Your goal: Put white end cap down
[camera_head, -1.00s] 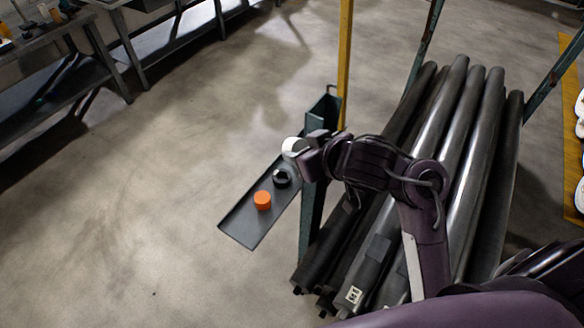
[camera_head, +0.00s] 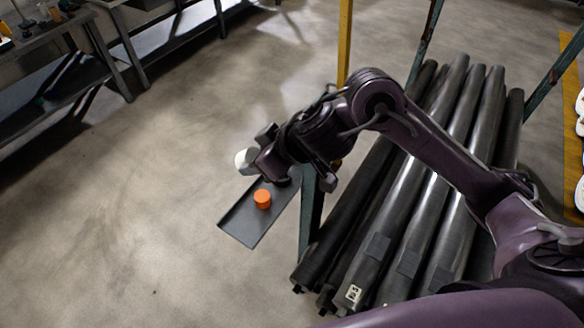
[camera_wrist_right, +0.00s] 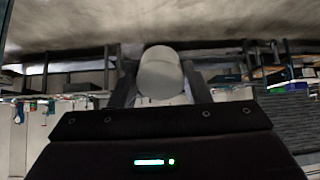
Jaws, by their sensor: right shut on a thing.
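The white end cap (camera_head: 246,160) is between the fingers of my right gripper (camera_head: 258,152), which is shut on it. In the head view the cap appears over the far left edge of the small grey tray (camera_head: 243,222); its exact height above the tray I cannot tell. The right wrist view also shows the white cap (camera_wrist_right: 161,75) between the two dark fingers of my right gripper (camera_wrist_right: 160,82). An orange cap (camera_head: 262,199) stands on the tray. A dark cap (camera_head: 283,181) behind it is mostly hidden by my right gripper. My left gripper is not in view.
Long dark grey rolls (camera_head: 385,245) lie in a rack right of the tray. A green post (camera_head: 311,215) stands at the tray's right side, and a yellow post (camera_head: 345,45) behind. Workbenches (camera_head: 50,40) stand far left. The floor left of the tray is clear.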

